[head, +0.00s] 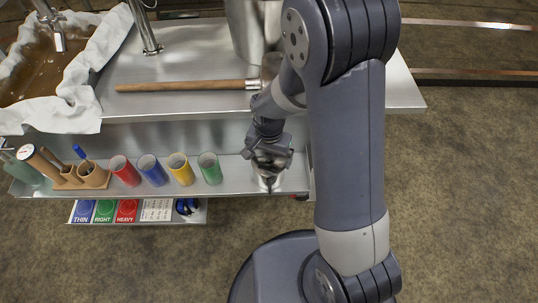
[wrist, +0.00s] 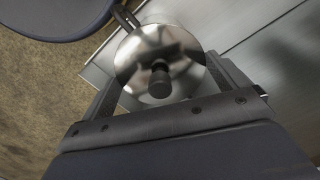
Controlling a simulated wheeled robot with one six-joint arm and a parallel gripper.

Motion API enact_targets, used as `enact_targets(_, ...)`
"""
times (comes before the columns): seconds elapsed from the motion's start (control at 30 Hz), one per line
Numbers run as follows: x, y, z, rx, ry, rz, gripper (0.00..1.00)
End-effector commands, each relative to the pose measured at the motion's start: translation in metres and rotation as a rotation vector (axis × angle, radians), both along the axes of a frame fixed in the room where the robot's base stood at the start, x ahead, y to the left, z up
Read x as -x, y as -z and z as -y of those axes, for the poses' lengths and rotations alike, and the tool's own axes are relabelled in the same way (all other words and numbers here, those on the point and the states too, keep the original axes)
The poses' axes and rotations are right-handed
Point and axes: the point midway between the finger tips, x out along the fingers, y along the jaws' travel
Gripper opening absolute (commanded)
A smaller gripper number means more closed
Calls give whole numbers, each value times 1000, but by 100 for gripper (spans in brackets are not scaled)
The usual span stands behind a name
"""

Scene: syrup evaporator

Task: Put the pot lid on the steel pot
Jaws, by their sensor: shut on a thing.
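My gripper (head: 268,165) is low over the right end of the narrow front shelf. In the wrist view its two fingers (wrist: 165,66) are on opposite sides of the pot lid (wrist: 150,45), a round, shiny steel disc with a dark knob, and hold it by its rim. In the head view the lid (head: 268,182) is mostly hidden under the gripper. I cannot tell whether it touches the shelf. A steel pot (head: 250,28) stands on the bench behind, cut off by the top edge and partly hidden by my arm.
A wooden-handled tool (head: 180,86) lies on the steel bench (head: 210,57). Red, blue, yellow and green cups (head: 210,168) stand left of my gripper on the shelf (head: 232,183), with a wooden holder (head: 82,178) further left. A cloth-lined syrup pan (head: 45,70) is at far left.

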Motion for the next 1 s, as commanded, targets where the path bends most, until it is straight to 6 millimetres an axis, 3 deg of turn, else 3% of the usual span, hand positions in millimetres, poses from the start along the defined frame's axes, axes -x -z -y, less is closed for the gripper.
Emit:
enact_targets(0.23,0,7,0,0,0,0,72)
enact_targets(0.27,0,7,0,0,0,0,96)
enact_targets(0.3,0,6,0,0,0,0,99)
enact_targets(0.63,0,1,0,0,0,0,100)
enact_targets(0.77,-1,-16,0,-1,0,3,100)
enact_targets(1.0,-1,-71,0,-1,0,4,100)
